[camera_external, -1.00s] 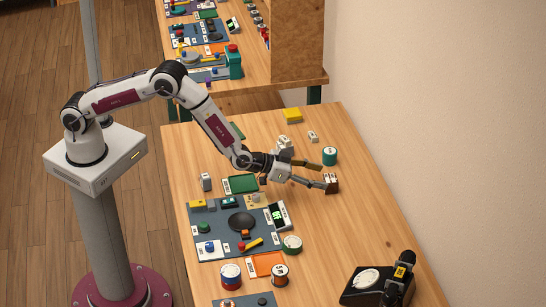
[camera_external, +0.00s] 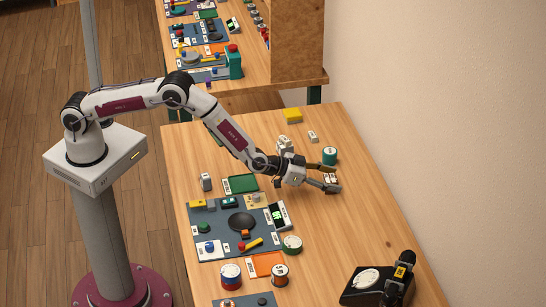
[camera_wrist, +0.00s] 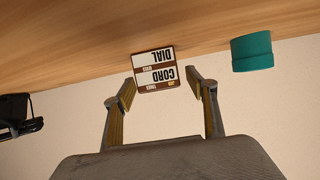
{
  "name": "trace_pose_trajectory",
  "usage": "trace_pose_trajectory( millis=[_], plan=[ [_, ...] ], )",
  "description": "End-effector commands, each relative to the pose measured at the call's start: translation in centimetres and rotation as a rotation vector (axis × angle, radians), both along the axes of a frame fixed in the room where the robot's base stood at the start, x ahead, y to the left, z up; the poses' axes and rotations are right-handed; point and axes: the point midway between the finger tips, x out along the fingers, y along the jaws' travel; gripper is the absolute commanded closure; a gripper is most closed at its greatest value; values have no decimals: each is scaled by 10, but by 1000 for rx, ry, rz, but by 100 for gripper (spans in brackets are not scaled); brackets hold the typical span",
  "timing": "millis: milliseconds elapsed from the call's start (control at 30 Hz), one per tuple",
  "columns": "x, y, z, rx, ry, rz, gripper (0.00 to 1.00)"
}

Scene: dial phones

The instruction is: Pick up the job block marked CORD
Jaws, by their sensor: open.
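The job block marked CORD (camera_wrist: 155,77) is brown with white label plates, one reading CORD and one reading DIAL, upside down in the wrist view. It stands on the wooden table, and it also shows small in the external view (camera_external: 330,177). My gripper (camera_external: 333,179) is open, low over the table's right part, with its fingers reaching around the block there. In the wrist view its two fingers (camera_wrist: 161,88) lie on either side of the block, with visible gaps. I cannot tell how deep the block sits between the fingers.
A teal can (camera_external: 330,154) stands close beside the fingers; it also shows in the wrist view (camera_wrist: 252,52). A black phone (camera_external: 378,285) is at the front right. Table between phone and gripper is clear.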

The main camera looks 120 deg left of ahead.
Motion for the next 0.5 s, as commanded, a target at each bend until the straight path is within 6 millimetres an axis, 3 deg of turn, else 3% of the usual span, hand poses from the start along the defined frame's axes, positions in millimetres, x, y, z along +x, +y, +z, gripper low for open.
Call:
trace_pose_trajectory(
  millis=[433,467,500],
  plan=[
    [0,0,0,0,0,0,43],
    [0,0,0,0,0,0,46],
    [0,0,0,0,0,0,56]
  ],
)
